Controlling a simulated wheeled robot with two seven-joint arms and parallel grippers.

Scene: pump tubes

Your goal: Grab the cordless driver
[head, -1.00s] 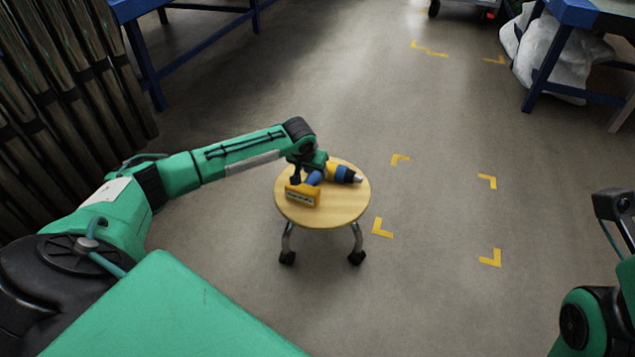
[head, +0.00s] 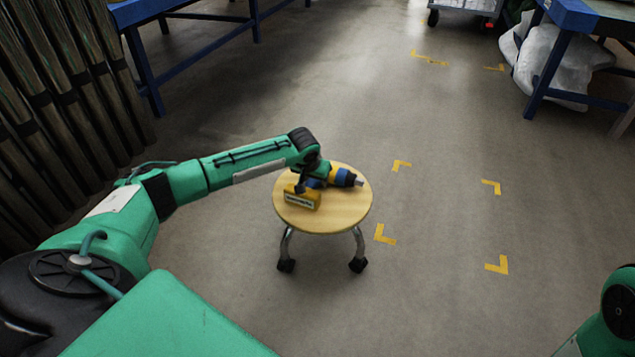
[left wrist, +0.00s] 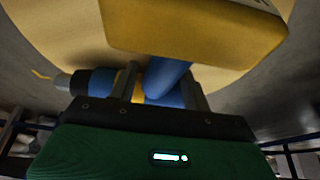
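The cordless driver (head: 343,178), yellow and blue with a grey tip, lies on its side on a small round wooden stool (head: 335,216). Its tip points right and its yellow battery block faces my side in the head view. My left gripper (head: 307,185) is down at the driver. In the left wrist view, the two fingers (left wrist: 163,92) stand apart on either side of the blue handle (left wrist: 166,76), with a gap showing beside it. The yellow block (left wrist: 195,30) fills the top there. The fingertips' ends are hidden. My right gripper is out of view.
The stool has metal legs on black casters (head: 358,265). Yellow corner marks (head: 386,234) are on the open floor to its right. Blue-framed benches (head: 150,70) stand at the back left and back right, with white bags (head: 560,70) under the right one. Dark bundled poles (head: 75,80) line the left.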

